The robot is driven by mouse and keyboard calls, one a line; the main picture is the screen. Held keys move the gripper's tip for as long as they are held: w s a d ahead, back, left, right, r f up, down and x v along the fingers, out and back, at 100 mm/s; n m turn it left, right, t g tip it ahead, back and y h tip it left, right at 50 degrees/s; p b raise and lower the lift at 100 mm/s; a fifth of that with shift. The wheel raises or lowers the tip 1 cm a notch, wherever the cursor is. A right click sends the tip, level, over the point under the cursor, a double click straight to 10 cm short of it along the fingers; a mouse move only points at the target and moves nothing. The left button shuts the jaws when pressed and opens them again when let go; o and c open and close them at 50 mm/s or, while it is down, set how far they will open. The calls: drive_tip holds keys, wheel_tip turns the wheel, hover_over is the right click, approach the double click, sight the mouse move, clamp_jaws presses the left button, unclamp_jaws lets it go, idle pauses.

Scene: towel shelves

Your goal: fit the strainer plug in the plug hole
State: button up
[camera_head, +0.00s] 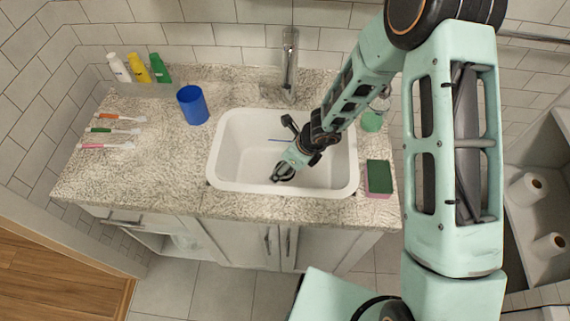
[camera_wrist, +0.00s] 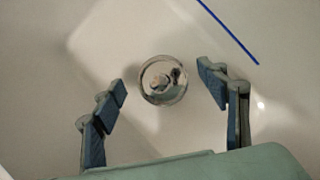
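My gripper (camera_head: 281,175) reaches down into the white sink (camera_head: 228,150). In the wrist view my gripper (camera_wrist: 163,86) is open, with its two fingers well apart and nothing held between them. A round shiny metal piece (camera_wrist: 162,80) with a small knob-like middle lies on the sink floor, between and a little beyond the fingertips. I cannot tell whether it is the strainer plug, the plug hole's rim, or the plug sitting in the hole. No second round metal piece shows. In the head view my gripper and wrist hide that part of the sink floor.
A thin blue stick (camera_wrist: 228,30) lies in the sink near the right finger. The tap (camera_head: 290,60) stands behind the sink. A blue cup (camera_head: 193,105) and toothbrushes (camera_head: 114,130) are on the counter at left. A green sponge (camera_head: 379,177) lies at right.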

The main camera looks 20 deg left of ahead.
drive_tip(key=shift+d+r, duration=0.1)
drive_tip(key=shift+r, duration=0.05)
drive_tip(key=v, duration=1.1)
drive_tip(key=shift+r, duration=0.3)
drive_tip(key=shift+d, duration=0.15)
idle(0.3)
